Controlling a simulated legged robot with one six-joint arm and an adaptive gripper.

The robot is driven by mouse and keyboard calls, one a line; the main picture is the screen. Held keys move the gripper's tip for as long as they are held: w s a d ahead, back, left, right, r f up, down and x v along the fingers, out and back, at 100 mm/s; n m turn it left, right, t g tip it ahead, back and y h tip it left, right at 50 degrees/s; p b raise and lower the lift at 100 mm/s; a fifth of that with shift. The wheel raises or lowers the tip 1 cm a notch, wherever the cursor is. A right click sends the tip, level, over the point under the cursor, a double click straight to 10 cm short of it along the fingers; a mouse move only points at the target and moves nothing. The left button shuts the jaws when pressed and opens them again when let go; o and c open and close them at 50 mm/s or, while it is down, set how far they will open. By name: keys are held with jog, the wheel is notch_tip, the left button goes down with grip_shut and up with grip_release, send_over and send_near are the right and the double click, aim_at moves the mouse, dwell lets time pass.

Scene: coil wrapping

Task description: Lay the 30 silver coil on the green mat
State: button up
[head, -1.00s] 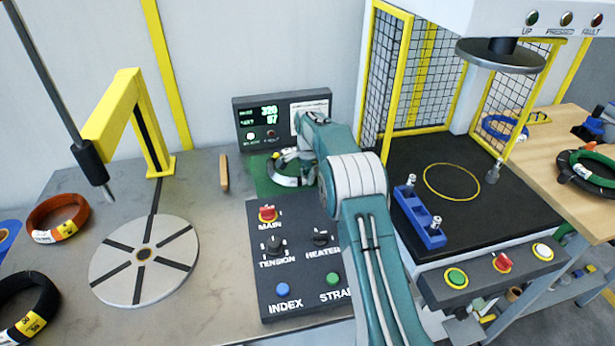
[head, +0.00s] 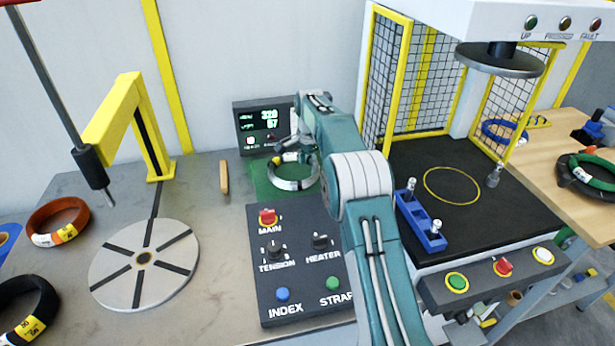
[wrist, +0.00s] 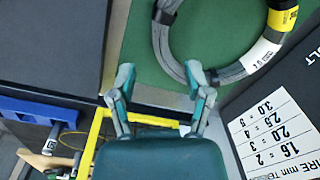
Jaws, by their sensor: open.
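The silver coil (head: 292,184) lies on the green mat (head: 262,178), behind the control panel. The wrist view shows part of this grey ring (wrist: 166,52) on the green surface (wrist: 222,28), with a yellow label and a white label; its number is not readable. My gripper (head: 290,153) is just above the coil's far side in the head view. In the wrist view its fingers (wrist: 160,82) are spread with nothing between the tips. The right finger overlaps the coil's edge in the picture; I cannot tell whether it touches.
The control panel (head: 297,245) stands in front of the mat, the display box (head: 262,130) behind it. A round turntable (head: 145,262), yellow post (head: 152,125) and orange coil (head: 58,222) are left. The caged press (head: 450,195) with a blue block (head: 420,222) is right.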

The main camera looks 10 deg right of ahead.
jog(key=s+a+r+n+t, duration=0.15)
jog(key=s+r, duration=0.25)
jog(key=r, duration=0.4)
jog(key=s+d+r+n, duration=0.15)
jog(key=s+r, duration=0.25)
jog(key=r, duration=0.4)
jog(key=s+a+r+n+t, duration=0.15)
jog(key=s+r+n, duration=0.35)
jog(key=s, duration=0.8)
jog(key=s+f+n+t, duration=0.1)
jog(key=s+f+n, duration=0.1)
jog(key=s, duration=1)
jog(key=s+a+f+n+t, duration=0.1)
jog(key=s+f+n, duration=0.2)
jog(key=s, duration=0.9)
jog(key=shift+a+f, duration=0.3)
jog(key=shift+f, duration=0.25)
